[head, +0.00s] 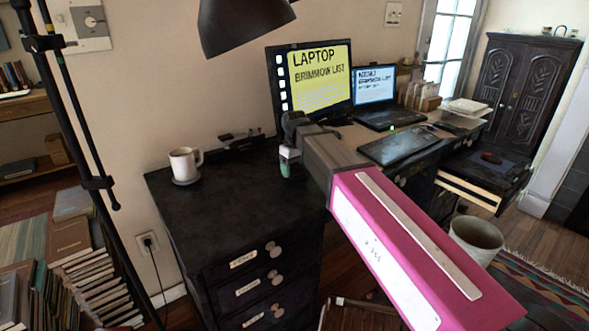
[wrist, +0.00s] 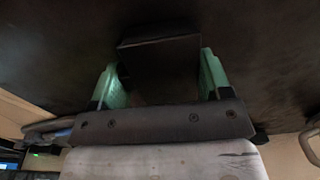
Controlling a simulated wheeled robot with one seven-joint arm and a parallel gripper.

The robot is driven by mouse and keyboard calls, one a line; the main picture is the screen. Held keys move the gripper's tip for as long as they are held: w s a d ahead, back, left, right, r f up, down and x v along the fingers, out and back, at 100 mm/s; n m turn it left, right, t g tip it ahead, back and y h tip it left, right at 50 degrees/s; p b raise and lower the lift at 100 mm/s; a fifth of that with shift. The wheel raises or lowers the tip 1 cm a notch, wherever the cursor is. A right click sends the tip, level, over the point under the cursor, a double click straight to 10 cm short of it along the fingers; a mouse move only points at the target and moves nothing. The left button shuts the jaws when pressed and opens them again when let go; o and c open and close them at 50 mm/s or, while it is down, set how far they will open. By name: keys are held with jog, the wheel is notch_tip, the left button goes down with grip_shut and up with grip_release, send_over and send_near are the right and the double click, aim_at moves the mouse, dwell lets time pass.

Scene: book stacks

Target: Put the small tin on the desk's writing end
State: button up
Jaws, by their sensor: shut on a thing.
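My gripper (head: 288,166) is low over the left part of the dark desk (head: 225,205), in front of the monitor. In the wrist view its green fingers (wrist: 162,80) are shut on a dark, box-shaped thing, which I take to be the small tin (wrist: 158,55). The tin's dark colour blends with the desk surface behind it, so I cannot tell whether it touches the desk. In the head view the tin cannot be made out; my gripper and arm cover that spot.
A white mug (head: 183,164) stands on the desk's left end. A monitor (head: 318,80), a laptop (head: 375,110) and a dark flat pad (head: 398,146) are to the right. A lamp shade (head: 240,22) hangs above. The front left desktop is clear.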

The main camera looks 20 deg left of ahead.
aim_at(295, 167)
jog(key=o, duration=1)
jog(key=shift+f, duration=0.1)
jog(key=shift+c, duration=0.2)
notch_tip(295, 167, up, 12)
